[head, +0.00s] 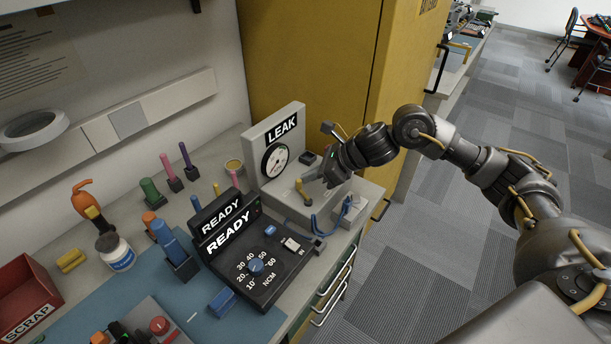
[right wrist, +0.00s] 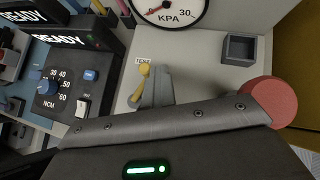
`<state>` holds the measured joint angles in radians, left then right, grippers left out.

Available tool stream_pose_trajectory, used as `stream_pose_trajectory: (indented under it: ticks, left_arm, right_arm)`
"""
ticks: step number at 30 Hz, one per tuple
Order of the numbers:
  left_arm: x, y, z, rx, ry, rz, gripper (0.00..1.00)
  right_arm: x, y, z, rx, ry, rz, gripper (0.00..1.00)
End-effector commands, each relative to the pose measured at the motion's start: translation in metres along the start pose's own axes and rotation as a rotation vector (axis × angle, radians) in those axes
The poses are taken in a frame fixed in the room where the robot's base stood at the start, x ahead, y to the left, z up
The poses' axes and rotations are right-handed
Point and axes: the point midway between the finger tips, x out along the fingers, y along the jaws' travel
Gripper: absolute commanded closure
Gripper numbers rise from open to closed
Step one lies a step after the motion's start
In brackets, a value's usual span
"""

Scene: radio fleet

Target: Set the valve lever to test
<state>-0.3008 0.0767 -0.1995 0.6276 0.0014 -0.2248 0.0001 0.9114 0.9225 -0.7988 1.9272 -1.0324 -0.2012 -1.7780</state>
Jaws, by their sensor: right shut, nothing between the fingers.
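The valve lever (head: 301,189) is yellow with a rounded knob and stands on the grey leak tester (head: 277,197). In the right wrist view the lever (right wrist: 138,87) has its knob right by a small label reading TEST (right wrist: 143,60). My right gripper (head: 317,180) is shut and empty, its fingers low over the tester. In the right wrist view the gripper's grey fingers (right wrist: 158,86) are close beside the lever, on its right; I cannot tell whether they touch it. The gauge (head: 275,160) sits on the upright LEAK panel. My left gripper is not in view.
The black READY unit (head: 262,262) with a blue dial stands left of the tester. A blue hose (head: 318,228) runs along the tester's front. A red round part (right wrist: 274,101) is right of the gripper in the wrist view. A yellow cabinet (head: 310,60) rises behind.

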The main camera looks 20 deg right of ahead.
Motion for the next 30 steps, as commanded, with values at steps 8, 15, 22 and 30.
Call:
stream_pose_trajectory:
  ticks: [8,15,22,30]
  left_arm:
    - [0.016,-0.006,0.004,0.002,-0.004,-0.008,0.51]
    - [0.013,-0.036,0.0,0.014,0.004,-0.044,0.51]
    - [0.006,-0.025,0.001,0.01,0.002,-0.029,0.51]
    - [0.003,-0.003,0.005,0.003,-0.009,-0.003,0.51]
  right_arm:
    - [-0.003,-0.005,-0.024,-0.003,0.023,0.022,1.0]
    - [-0.046,-0.035,-0.02,0.0,0.013,0.012,1.0]
    - [-0.087,-0.054,-0.015,0.002,0.009,0.009,1.0]
    - [-0.109,-0.064,-0.015,0.004,0.008,0.007,1.0]
